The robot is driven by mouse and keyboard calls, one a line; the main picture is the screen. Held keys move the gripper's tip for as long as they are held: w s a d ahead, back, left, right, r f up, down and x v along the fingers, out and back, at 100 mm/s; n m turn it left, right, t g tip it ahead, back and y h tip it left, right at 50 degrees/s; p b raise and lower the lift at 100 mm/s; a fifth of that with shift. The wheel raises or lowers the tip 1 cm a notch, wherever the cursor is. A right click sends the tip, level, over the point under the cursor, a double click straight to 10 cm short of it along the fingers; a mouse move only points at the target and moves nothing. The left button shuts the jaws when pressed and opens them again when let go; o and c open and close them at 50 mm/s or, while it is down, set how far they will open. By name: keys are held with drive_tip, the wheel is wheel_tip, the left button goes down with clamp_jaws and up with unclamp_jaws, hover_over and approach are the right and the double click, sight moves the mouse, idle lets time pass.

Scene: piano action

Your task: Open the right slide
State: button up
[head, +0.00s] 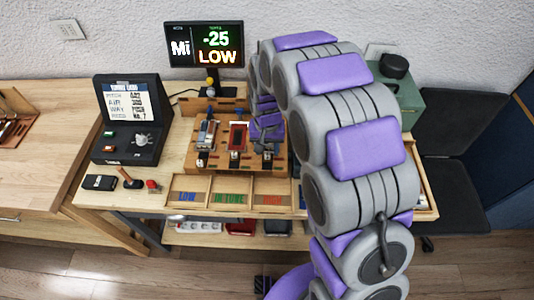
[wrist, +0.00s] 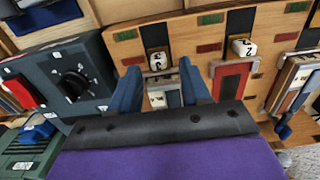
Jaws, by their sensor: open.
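The wooden piano action block (head: 222,170) stands on the bench in the head view, with slides side by side. The left slide (head: 206,134) is grey and the middle slide (head: 238,137) has a red frame, also seen in the wrist view (wrist: 232,78). The right slide is mostly hidden behind my arm and gripper in the head view. In the wrist view my gripper (wrist: 160,72) is open, one finger on each side of the unit marked 3, the right slide (wrist: 164,98). Whether the fingers touch it cannot be told.
A dark box with a knob (wrist: 72,84) stands close beside my gripper in the wrist view. In the head view a monitor (head: 205,45) reads -25 LOW. A tray with labelled compartments (head: 228,204) lies in front of the block. A dark tuner box (head: 130,120) stands left.

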sight(268, 155)
drive_tip(key=shift+f, duration=1.25)
drive_tip(key=shift+c, duration=0.2)
clamp_jaws()
